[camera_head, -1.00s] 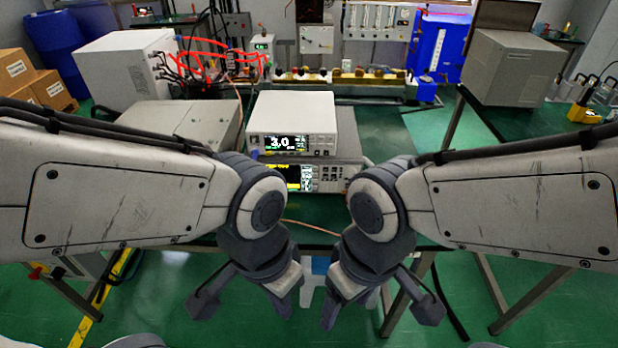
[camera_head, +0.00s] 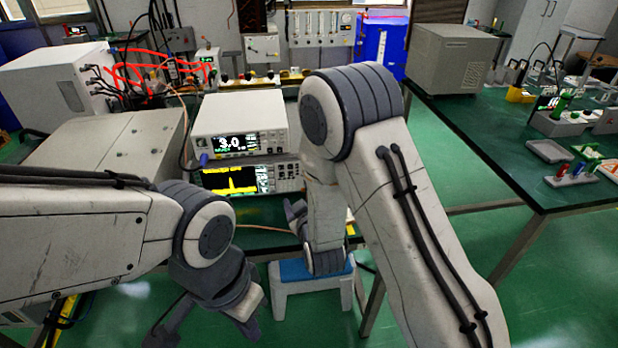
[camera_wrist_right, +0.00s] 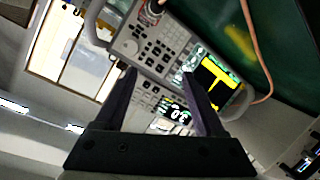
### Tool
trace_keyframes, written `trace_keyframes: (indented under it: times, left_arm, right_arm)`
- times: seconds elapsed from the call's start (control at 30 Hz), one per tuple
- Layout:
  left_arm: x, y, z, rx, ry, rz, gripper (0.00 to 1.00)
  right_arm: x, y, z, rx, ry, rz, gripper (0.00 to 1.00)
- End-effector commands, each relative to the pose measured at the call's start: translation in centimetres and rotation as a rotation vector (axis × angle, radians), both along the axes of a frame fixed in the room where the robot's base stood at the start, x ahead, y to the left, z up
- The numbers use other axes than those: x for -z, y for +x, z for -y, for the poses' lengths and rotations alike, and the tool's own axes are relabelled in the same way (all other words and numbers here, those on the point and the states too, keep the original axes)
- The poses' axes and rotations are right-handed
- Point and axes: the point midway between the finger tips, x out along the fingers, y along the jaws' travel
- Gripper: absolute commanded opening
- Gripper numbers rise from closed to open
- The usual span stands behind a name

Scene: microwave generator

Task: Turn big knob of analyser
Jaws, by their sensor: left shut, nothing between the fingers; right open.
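The analyser (camera_head: 285,175) is the lower instrument of a stack, with a yellow trace on its dark screen (camera_head: 230,180). In the right wrist view it appears rotated, with its screen (camera_wrist_right: 213,82) at the right and a round pale big knob (camera_wrist_right: 130,47) towards the left of its panel. My right gripper (camera_head: 296,214) is in front of the analyser's right side. Its fingers (camera_wrist_right: 159,73) are open and empty, pointing at the panel with the knob just beyond the left fingertip. My left gripper (camera_head: 252,325) is shut and empty, low at the lower left.
A white meter (camera_head: 240,115) reading 3.0 sits on the analyser. A large grey box (camera_head: 105,150) stands to the left, and an orange cable (camera_wrist_right: 258,45) runs beside the analyser. A blue-topped stool (camera_head: 300,270) stands below. Another bench (camera_head: 500,150) is at the right.

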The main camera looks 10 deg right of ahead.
Motion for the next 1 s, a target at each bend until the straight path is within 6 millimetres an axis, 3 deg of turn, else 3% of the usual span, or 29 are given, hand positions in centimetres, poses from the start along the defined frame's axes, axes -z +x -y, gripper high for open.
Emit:
trace_keyframes:
  times: [0.03,0.2,0.43,0.8,1.0]
  left_arm:
    - [0.6,0.0,0.0,0.000,0.000,0.000,0.00]
    - [1.1,0.0,0.0,0.000,0.000,0.000,0.00]
    - [1.0,0.0,0.0,0.000,0.000,0.000,0.00]
    - [-0.3,0.0,0.0,0.000,0.000,0.000,0.00]
    - [-0.6,0.0,0.0,0.000,0.000,0.000,0.00]
  right_arm:
    - [1.1,0.2,1.1,0.018,-0.031,0.052,0.71]
    - [1.3,0.4,3.5,0.059,-0.114,0.213,0.71]
    - [0.9,0.9,4.2,0.073,-0.145,0.279,0.71]
    - [0.8,7.3,4.2,0.073,-0.144,0.278,0.71]
    - [0.9,9.9,4.1,0.072,-0.143,0.276,0.71]
